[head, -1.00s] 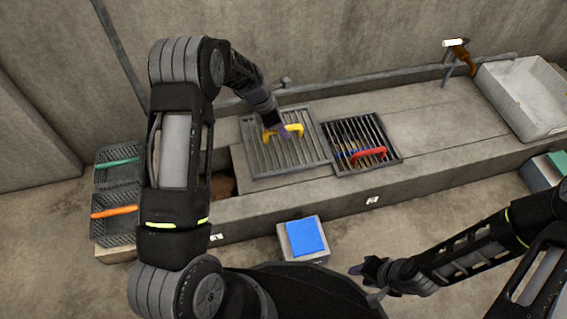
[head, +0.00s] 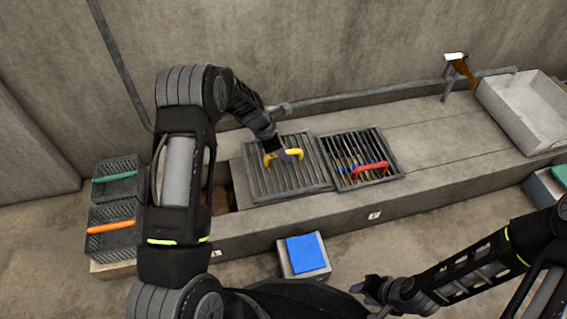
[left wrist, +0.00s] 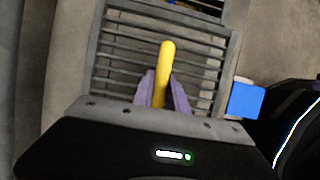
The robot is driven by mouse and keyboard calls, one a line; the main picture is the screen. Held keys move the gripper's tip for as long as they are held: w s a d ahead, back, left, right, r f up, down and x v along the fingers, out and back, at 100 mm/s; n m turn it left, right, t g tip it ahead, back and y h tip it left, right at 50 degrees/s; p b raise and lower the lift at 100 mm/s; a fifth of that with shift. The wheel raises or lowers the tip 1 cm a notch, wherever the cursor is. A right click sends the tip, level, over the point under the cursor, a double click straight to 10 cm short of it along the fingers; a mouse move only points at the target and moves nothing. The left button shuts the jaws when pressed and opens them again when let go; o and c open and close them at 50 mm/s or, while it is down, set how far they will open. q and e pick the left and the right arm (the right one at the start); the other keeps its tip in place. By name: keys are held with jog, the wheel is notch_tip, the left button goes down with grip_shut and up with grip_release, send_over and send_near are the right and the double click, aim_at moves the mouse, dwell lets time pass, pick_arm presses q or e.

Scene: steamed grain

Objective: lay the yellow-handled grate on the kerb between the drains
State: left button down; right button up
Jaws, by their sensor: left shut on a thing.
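The grate (head: 263,186) is a grey barred panel with a yellow handle (head: 270,159). It lies flat at kerb level, on or just above the concrete kerb (head: 435,145); I cannot tell if it touches. It sits between the open drain hole (head: 221,198) and the red-handled grate (head: 342,172). My left gripper (head: 284,155) is shut on the yellow handle. In the left wrist view its purple fingers (left wrist: 161,92) pinch both sides of the handle. My right gripper (head: 369,291) is empty, in front of the kerb, its fingers apart.
Two dark crates (head: 112,222) with green and orange handles stand at the left. A blue-topped block (head: 307,253) stands on the floor before the kerb. A pale tray (head: 520,115) and a tap-like fixture (head: 459,70) are at the right. The kerb right of the red-handled grate is clear.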

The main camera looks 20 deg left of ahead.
aim_at(282, 162)
pick_arm(q)
jog(key=shift+w+f+b, duration=0.1)
jog(key=shift+f+b, duration=1.05)
jog(key=shift+f, duration=1.3)
jog(key=shift+f, duration=0.1)
jog(key=c, duration=1.3)
grip_release()
jog(key=shift+s+a+r+p, duration=0.2)
jog(key=shift+r+p, duration=0.1)
jog(key=shift+r, duration=0.3)
jog(key=p+v, duration=0.4)
jog(key=v, duration=0.7)
jog(key=shift+s, duration=0.1)
jog(key=shift+f, duration=0.1)
jog(key=shift+d+f, duration=0.1)
